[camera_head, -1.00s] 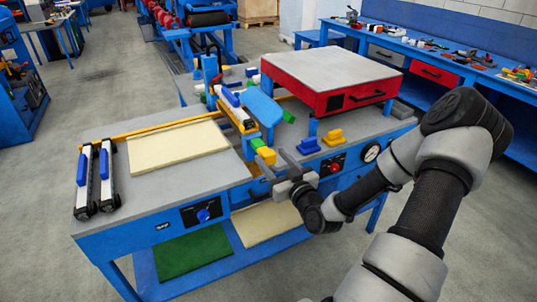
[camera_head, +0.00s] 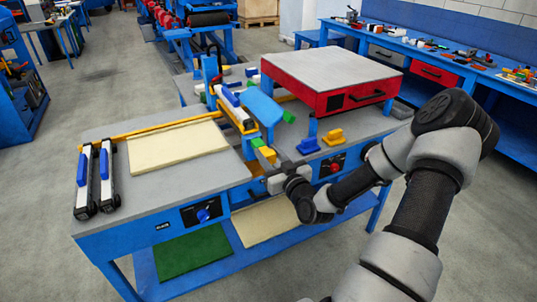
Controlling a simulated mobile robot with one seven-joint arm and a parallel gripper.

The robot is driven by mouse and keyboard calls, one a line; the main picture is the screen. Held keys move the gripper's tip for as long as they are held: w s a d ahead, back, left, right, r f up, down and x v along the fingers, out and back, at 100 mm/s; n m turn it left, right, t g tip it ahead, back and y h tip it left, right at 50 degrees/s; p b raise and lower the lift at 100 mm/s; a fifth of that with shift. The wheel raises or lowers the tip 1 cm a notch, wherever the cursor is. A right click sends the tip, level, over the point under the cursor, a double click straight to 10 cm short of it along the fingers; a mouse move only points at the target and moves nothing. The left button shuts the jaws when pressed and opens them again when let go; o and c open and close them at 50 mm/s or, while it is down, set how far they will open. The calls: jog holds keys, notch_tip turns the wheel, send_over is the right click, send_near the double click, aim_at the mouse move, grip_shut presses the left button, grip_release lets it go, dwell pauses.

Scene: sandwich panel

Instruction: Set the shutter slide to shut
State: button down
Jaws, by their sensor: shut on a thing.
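My gripper (camera_head: 268,158) is at the front middle of the blue workbench, shut on the small yellow block beside the bench's centre post. The fingers hide nearly all of the block. A green piece (camera_head: 257,143) shows just behind the fingertips. A blue angled plate (camera_head: 262,107) stands behind it. I cannot tell for sure which part is the shutter slide; the gripped block sits where a slide handle could be.
A red box with a grey top (camera_head: 333,76) stands at the back right. A blue block (camera_head: 308,146) and a yellow block (camera_head: 333,137) sit right of my gripper.

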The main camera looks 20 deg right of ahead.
jog(key=w+b, duration=0.2)
jog(key=w, duration=0.3)
jog(key=shift+a+f+b, duration=0.1)
jog(key=shift+a+b, duration=0.05)
jog(key=shift+b, duration=0.15)
jog(key=shift+w+r, duration=0.15)
jog(key=shift+r, duration=0.1)
jog(key=c, duration=1.6)
grip_release()
jog(key=shift+c, duration=0.2)
jog(key=o, duration=0.4)
jog(key=shift+w+f, duration=0.1)
jog(key=shift+o, duration=0.2)
jog(key=s, duration=1.7)
jog(key=shift+s+d, duration=0.25)
jog(key=shift+d, duration=0.1)
jog(key=shift+w, duration=0.1)
